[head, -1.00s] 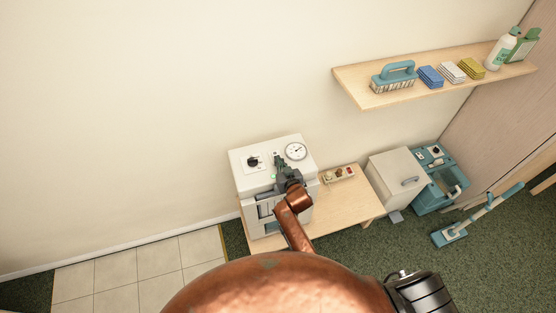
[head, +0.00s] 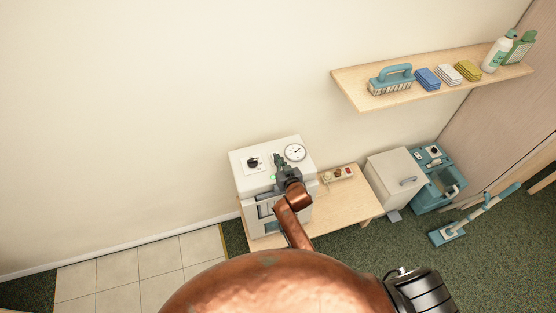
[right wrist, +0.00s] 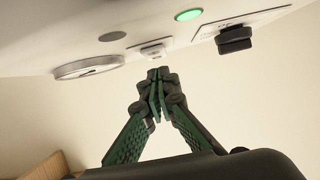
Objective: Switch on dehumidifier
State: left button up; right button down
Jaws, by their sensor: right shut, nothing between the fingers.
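The dehumidifier (head: 248,180) is a white box on a low wooden table, with a black knob (head: 253,162) and a round gauge (head: 295,152) on its panel. My right gripper (head: 278,157) is over the panel between knob and gauge. In the right wrist view its fingertips (right wrist: 157,76) are shut and empty, just short of a small white switch (right wrist: 153,51); I cannot tell whether they touch it. A round green light (right wrist: 188,15) glows beside the switch. The black knob (right wrist: 235,40) and the gauge (right wrist: 90,66) flank them. My left gripper is not in view.
A power strip (head: 338,174) lies on the wooden table (head: 345,208). A pale cabinet (head: 394,177) and a blue machine (head: 437,178) stand to the right. A wall shelf (head: 370,101) holds a brush, sponges and bottles. Tiled floor (head: 145,268) is clear at left.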

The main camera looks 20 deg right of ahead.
notch_tip(320, 180, up, 4)
jog(key=p, duration=0.3)
jog(key=shift+s+f, duration=0.1)
jog(key=shift+s, duration=0.05)
jog(key=s, duration=1)
jog(key=shift+d+r, duration=0.2)
jog(key=shift+r, duration=0.25)
